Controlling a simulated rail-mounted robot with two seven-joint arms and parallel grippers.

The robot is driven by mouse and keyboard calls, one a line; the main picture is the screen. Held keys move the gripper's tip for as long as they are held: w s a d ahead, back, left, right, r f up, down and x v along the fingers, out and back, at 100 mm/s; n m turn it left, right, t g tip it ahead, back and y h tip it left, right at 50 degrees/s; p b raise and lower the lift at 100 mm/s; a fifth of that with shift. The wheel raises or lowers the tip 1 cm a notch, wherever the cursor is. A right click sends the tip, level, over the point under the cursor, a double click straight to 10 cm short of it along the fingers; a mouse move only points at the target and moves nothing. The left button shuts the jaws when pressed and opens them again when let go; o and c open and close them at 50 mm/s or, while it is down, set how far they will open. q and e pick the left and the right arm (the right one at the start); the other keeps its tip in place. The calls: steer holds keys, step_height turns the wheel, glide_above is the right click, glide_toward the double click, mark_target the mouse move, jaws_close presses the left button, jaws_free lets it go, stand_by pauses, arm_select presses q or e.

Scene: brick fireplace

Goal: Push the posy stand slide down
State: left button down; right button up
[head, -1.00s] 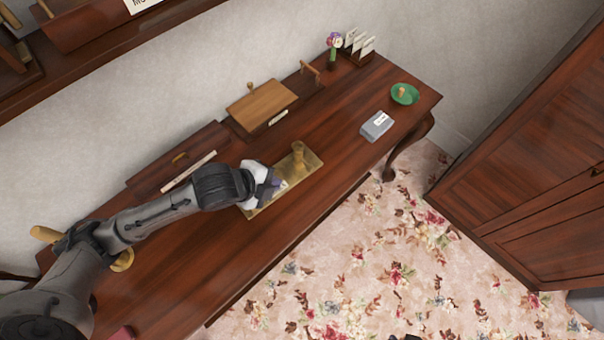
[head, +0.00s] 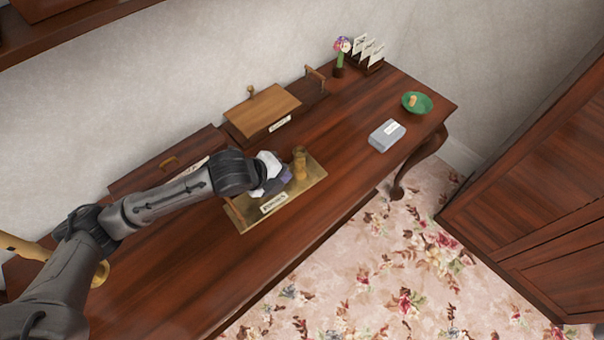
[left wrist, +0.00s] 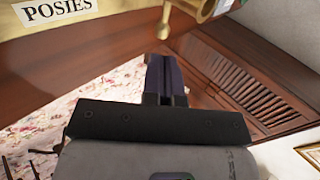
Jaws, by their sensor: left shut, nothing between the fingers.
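The posy stand is a brass plate (head: 310,184) on the desk with a white label (head: 273,203) and an upright brass cylinder (head: 300,163) near its far right end. In the left wrist view the label (left wrist: 58,12) reads "POSIES". A brass tube (left wrist: 196,7) with a small knob (left wrist: 163,31) shows beside it at the top. My left gripper (head: 284,178) is over the plate, just left of the cylinder. Its dark fingers (left wrist: 165,78) are shut and empty, with their tips close to the knob; I cannot tell whether they touch. My right gripper is out of view.
Behind are a wooden box (head: 262,110) and a long dark box (head: 168,160). To the right are a grey box (head: 387,136), a green dish (head: 417,103), a flower vase (head: 339,66) and a letter rack (head: 367,56). A cabinet (head: 540,200) stands beyond the desk's right end.

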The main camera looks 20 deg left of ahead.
mark_target(308, 173)
arm_select(q)
steer(key=b+x, duration=0.1)
steer(key=x, duration=0.5)
steer(key=shift+w+d+f+b, duration=0.15)
steer(key=shift+w+b, duration=0.2)
steer(key=shift+b, duration=0.05)
steer(key=shift+w+d+f, duration=0.25)
steer(key=shift+w+f, duration=0.1)
steer(key=shift+w, duration=0.2)
steer(key=shift+f, duration=0.1)
step_height(308, 173, down, 3)
steer(key=shift+r, duration=0.25)
steer(key=shift+f, duration=0.55)
